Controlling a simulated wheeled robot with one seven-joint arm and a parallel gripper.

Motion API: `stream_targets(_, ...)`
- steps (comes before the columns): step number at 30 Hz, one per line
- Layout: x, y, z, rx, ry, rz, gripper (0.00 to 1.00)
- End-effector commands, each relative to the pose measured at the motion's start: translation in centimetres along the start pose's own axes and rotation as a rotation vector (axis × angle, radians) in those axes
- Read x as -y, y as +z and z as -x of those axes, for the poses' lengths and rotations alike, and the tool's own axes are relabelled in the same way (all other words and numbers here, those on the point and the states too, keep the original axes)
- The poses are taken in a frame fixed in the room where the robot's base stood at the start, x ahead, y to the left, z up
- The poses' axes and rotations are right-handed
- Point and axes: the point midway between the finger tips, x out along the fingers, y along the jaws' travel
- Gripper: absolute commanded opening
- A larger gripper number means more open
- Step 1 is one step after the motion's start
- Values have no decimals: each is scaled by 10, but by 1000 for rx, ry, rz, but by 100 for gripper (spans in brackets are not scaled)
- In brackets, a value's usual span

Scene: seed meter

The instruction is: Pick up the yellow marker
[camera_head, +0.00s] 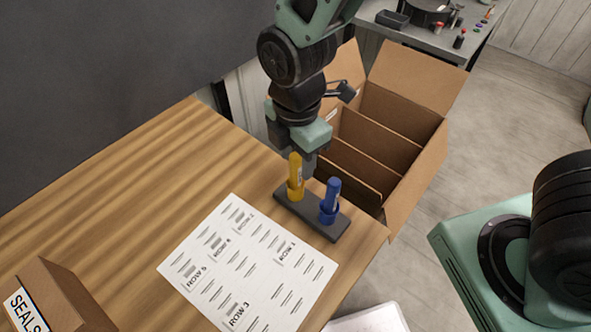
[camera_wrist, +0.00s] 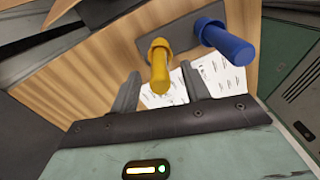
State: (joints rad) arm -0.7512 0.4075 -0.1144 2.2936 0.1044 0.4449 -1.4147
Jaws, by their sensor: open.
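The yellow marker (camera_head: 295,177) stands upright in a dark holder (camera_head: 324,227) near the table's right corner. A blue marker (camera_head: 330,201) stands beside it in the same holder. My gripper (camera_head: 306,158) is just behind and above the yellow marker in the head view, with its fingers partly hidden. In the wrist view my gripper (camera_wrist: 162,93) is open, and the yellow marker (camera_wrist: 160,68) shows in the gap between the two fingers, apart from both. The blue marker (camera_wrist: 228,42) lies to the right, outside the right finger.
A printed sheet (camera_head: 247,265) lies in front of the holder on the wooden table (camera_head: 120,190). A box marked SEALS (camera_head: 62,290) is at the lower left. An open divided cardboard box (camera_head: 420,165) stands beyond the table's right edge. The table's middle left is clear.

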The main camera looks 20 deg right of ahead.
Motion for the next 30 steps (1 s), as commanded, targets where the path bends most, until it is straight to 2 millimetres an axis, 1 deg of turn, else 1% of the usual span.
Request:
stream_targets(3,0,-2,-16,2,-4,0,47)
stream_targets(6,0,-2,-26,1,-3,0,47)
stream_targets(9,0,-2,-31,1,-1,-1,47)
stream_targets(15,0,-2,-32,0,0,0,47)
stream_targets(16,0,-2,-32,0,0,0,44)
stream_targets(17,0,-2,-32,0,0,0,35)
stream_targets(18,0,-2,-32,0,0,0,24)
stream_targets(21,0,-2,-32,0,0,0,0)
stream_targets(30,0,-2,-30,0,1,0,0)
